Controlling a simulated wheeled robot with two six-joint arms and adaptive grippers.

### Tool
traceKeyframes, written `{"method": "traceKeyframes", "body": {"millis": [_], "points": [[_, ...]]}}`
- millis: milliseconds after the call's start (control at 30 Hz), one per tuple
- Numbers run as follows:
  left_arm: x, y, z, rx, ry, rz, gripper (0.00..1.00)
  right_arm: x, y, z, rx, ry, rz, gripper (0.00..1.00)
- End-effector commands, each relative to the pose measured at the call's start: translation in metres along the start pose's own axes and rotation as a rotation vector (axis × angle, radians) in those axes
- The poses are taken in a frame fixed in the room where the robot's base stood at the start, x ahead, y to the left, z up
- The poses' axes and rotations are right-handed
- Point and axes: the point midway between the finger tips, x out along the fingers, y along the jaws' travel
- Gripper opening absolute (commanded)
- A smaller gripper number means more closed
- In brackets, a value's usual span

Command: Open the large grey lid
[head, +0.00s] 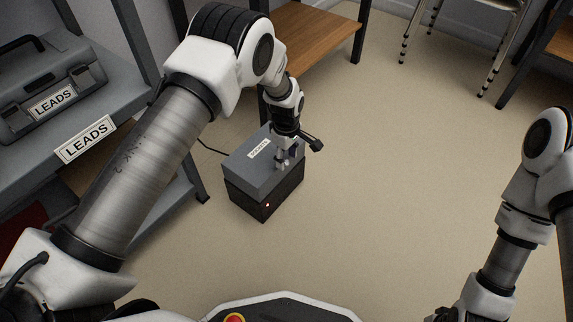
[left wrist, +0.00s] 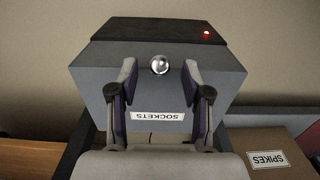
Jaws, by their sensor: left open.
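The large grey lid (head: 250,173) sits flat and closed on a dark box (head: 266,202) on the floor. In the left wrist view the lid (left wrist: 105,80) has a round silver knob (left wrist: 160,65) and a white label reading SOCKETS (left wrist: 158,115). My left gripper (head: 287,163) points down over the right part of the lid. In the left wrist view its open fingers (left wrist: 160,72) stand on either side of the knob, with gaps showing. My right arm shows at the right, but its fingers are out of view.
A grey shelf (head: 122,128) labelled LEADS stands at the left, holding a grey toolbox (head: 45,98). A wooden bench (head: 312,40) is behind the box. The left wrist view shows a SPIKES label (left wrist: 268,160). Open floor (head: 420,170) lies to the right.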

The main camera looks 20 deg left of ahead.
Motion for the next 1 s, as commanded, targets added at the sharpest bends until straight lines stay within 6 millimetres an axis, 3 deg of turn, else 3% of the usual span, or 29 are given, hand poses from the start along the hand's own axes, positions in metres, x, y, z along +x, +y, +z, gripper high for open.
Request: {"method": "traceKeyframes", "body": {"millis": [67, 300, 367, 433, 467, 767, 1000], "points": [[0.012, 0.001, 0.000, 0.000, 0.001, 0.002, 0.48, 0.008, 0.000, -0.001, 0.002, 0.001, 0.000, 0.40], [0.012, 0.001, -0.001, 0.001, 0.001, 0.002, 0.48, 0.006, 0.000, -0.001, 0.002, 0.002, 0.000, 0.40], [0.012, 0.001, 0.000, 0.001, 0.001, 0.002, 0.31, 0.006, 0.000, -0.001, 0.002, 0.002, 0.000, 0.40], [0.012, 0.000, 0.000, 0.001, 0.001, 0.002, 0.06, 0.006, 0.000, -0.001, 0.002, 0.002, 0.000, 0.40], [0.012, 0.000, 0.000, 0.001, 0.001, 0.002, 0.00, 0.006, 0.000, -0.001, 0.002, 0.002, 0.000, 0.40], [0.010, 0.000, -0.002, 0.000, -0.008, 0.002, 0.00, 0.004, 0.000, -0.001, 0.002, 0.001, 0.000, 0.40], [-0.005, -0.004, -0.010, -0.004, -0.079, 0.001, 0.00, -0.014, 0.000, 0.000, -0.001, -0.001, 0.000, 0.40]]}}
